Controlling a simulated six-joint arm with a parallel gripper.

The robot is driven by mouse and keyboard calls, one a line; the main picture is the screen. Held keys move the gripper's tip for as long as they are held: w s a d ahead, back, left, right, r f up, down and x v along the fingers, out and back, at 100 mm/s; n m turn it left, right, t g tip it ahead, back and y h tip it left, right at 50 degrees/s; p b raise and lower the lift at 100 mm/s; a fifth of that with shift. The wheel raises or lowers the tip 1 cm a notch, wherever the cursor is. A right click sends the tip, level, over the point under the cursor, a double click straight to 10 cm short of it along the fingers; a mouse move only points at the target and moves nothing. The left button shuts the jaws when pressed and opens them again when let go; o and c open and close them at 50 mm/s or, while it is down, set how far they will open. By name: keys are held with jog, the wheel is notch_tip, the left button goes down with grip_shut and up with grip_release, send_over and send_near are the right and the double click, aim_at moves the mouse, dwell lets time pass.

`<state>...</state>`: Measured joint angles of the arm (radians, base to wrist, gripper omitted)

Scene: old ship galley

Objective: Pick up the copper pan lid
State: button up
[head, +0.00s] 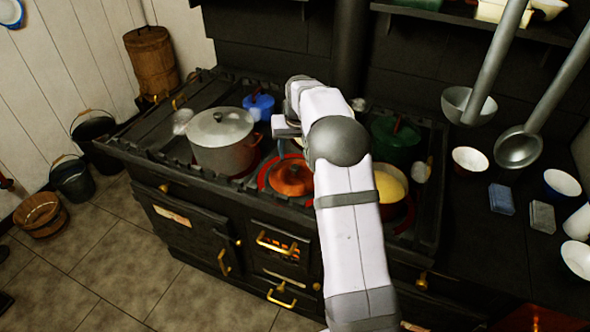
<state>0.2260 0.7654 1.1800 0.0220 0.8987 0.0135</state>
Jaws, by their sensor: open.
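The copper pan lid (291,179) is orange-red and round with a dark handle on top. It sits on the stove in the middle of the front row, inside a red ring. My arm reaches over the stove and hides the lid's right side. My gripper (283,136) is open and appears above and behind the lid, apart from it. Its fingers are small and partly hidden by my own wrist, and I see nothing held in them.
A big grey lidded pot (222,143) stands left of the lid. A pan with yellow contents (390,185) is to the right, and a dark green pot (396,138) is behind it. A blue pot (259,106) is at the back. Ladles (518,147) hang at the right.

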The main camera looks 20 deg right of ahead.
aim_at(295, 167)
jog(key=shift+d+f+n, duration=0.15)
jog(key=shift+d+n, duration=0.15)
jog(key=shift+d, duration=0.05)
jog(key=shift+s+p+x, duration=0.15)
jog(key=shift+p+x, duration=0.85)
jog(key=shift+x, duration=0.8)
jog(key=shift+s+p+x, duration=0.15)
jog(key=shift+p+x, duration=0.8)
jog(key=shift+x, duration=0.85)
jog(key=shift+f, duration=0.1)
grip_shut()
